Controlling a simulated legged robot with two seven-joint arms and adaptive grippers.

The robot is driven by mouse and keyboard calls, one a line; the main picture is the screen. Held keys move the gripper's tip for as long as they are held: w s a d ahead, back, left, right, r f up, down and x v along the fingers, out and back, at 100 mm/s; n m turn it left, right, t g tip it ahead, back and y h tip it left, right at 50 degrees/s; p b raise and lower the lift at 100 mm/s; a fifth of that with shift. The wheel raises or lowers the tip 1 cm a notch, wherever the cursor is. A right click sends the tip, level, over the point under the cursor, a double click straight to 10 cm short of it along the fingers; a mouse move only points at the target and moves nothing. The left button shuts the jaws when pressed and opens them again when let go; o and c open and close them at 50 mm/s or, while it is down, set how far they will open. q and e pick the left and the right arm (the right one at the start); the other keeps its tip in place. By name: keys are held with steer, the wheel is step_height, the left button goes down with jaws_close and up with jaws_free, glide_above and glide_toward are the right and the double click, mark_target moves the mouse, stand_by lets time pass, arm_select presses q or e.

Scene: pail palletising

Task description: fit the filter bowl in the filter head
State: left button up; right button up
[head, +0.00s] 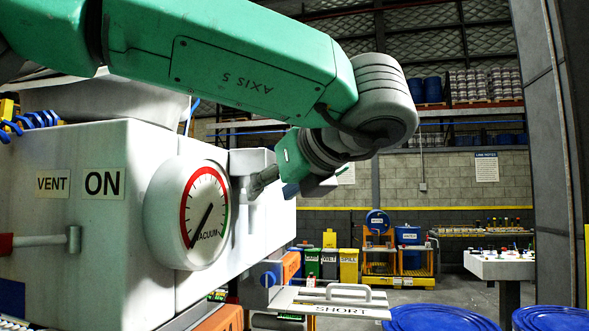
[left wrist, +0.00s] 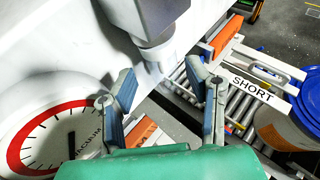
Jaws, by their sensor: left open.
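A grey block, which looks like the filter head (left wrist: 146,18), is fixed to the pale machine wall at the top of the left wrist view. A short round grey piece (left wrist: 156,55) shows at its lower end; I cannot tell whether this is the filter bowl or part of the head. In the head view the block (head: 250,160) is partly behind my gripper. My left gripper (left wrist: 162,76) is open, with nothing seen between its fingers, and points toward the round piece. It also shows in the head view (head: 291,186). No separate filter bowl shows clearly. My right gripper is not in view.
The white machine (head: 80,225) with a vacuum dial (head: 204,222) stands close on the left. Below are a roller conveyor (left wrist: 185,92) and a plate marked SHORT (head: 340,302). Blue-lidded pails (head: 435,318) stand at lower right. Open floor lies beyond.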

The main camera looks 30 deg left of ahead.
mark_target(265, 201)
arm_select(q)
steer(key=p+x, duration=0.1)
steer(key=x, duration=0.5)
steer(key=shift+a, duration=0.15)
steer(key=c, duration=1)
steer(key=n+g, duration=0.1)
steer(key=n+g+y, duration=0.1)
steer(key=g, duration=0.1)
steer(key=n+g, duration=0.1)
steer(key=n, duration=0.1)
steer(key=shift+w+d+r+y, duration=0.1)
steer(key=shift+w+d+y, duration=0.1)
steer(key=shift+w+y, duration=0.15)
steer(key=n+g+p, duration=0.1)
steer(key=n+g, duration=0.1)
steer(key=g, duration=0.1)
steer(key=shift+w+n+g, duration=0.15)
steer(key=shift+n+g, duration=0.15)
steer(key=o, duration=1.1)
steer(key=shift+n+g, duration=0.3)
steer(key=o, duration=0.3)
steer(key=shift+w, duration=0.1)
steer(key=shift+o, duration=0.2)
steer(key=shift+s+d, duration=0.1)
steer(key=shift+s, duration=0.1)
